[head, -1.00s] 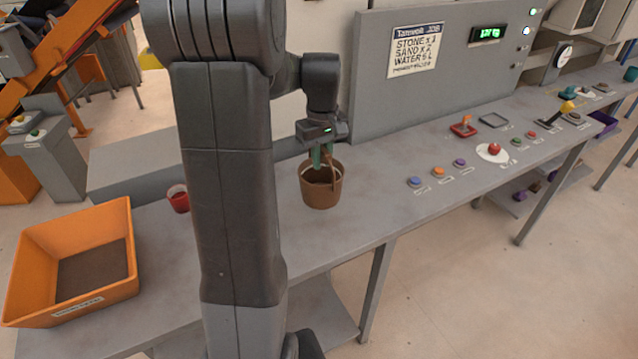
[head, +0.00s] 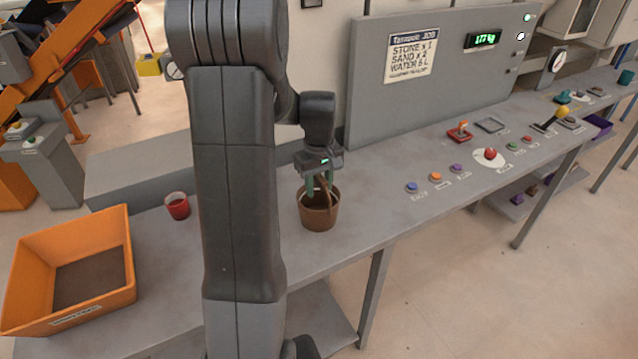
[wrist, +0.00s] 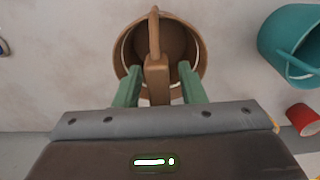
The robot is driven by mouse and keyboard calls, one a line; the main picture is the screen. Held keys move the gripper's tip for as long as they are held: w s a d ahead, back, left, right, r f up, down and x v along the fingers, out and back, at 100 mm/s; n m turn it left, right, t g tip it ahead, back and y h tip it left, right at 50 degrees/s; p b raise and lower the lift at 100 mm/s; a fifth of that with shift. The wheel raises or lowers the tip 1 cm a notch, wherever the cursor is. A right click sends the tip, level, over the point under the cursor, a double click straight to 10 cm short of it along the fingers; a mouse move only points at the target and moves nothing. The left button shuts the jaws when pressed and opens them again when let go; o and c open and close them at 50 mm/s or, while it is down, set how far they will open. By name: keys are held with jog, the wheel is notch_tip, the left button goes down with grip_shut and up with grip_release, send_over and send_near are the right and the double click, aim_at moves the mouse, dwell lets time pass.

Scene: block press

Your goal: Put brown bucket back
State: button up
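The brown bucket (head: 319,219) stands upright on the grey bench, near its front edge, just right of my arm in the head view. It also shows in the wrist view (wrist: 196,52), where it looks empty, with its brown handle (wrist: 157,72) raised over the opening. My gripper (head: 319,190) is right above the bucket, its green fingers pointing down at either side of the handle. In the wrist view the fingers (wrist: 160,82) are spread, with a gap between them and the handle grip. The gripper is open and not clamped on it.
A teal bucket (wrist: 283,33) and a red cup (head: 177,208) stand close by; my arm hides the teal bucket in the head view. An orange bin (head: 118,292) sits at the left. Buttons (head: 435,177) and a control panel (head: 400,104) lie to the right.

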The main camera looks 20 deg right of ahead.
notch_tip(320, 180, up, 12)
jog(key=shift+r, duration=0.15)
dwell(0.6)
jog(key=shift+s+d, duration=0.1)
dwell(0.5)
